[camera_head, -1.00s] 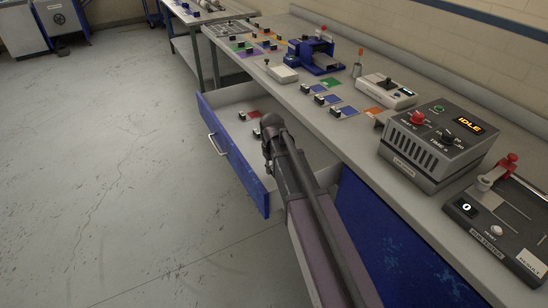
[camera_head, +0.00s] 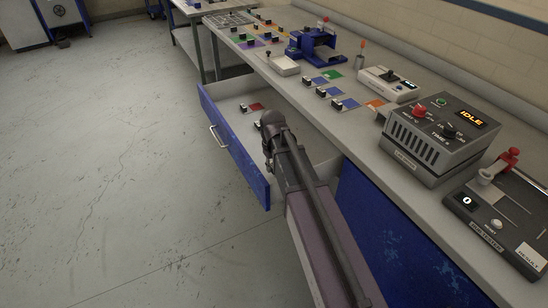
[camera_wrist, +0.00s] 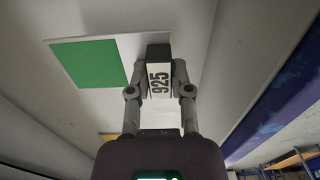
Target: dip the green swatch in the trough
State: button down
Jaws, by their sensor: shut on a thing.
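In the wrist view my gripper (camera_wrist: 160,95) is shut on a dark clip (camera_wrist: 158,52) with a white label reading 925. A green swatch (camera_wrist: 90,64) on a white card extends left from the clip.
The open drawer (camera_head: 234,147) holds a red swatch (camera_head: 257,106) and other small items. Several swatches lie on the bench, including a green patch (camera_head: 333,75). A grey box reading IDLE (camera_head: 436,136) and a tester (camera_head: 500,215) stand at right. Floor at left is clear.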

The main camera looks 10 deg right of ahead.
jog(key=shift+r, duration=0.1)
notch_tip(320, 180, up, 12)
jog(key=p, duration=1.2)
jog(key=shift+s, duration=0.1)
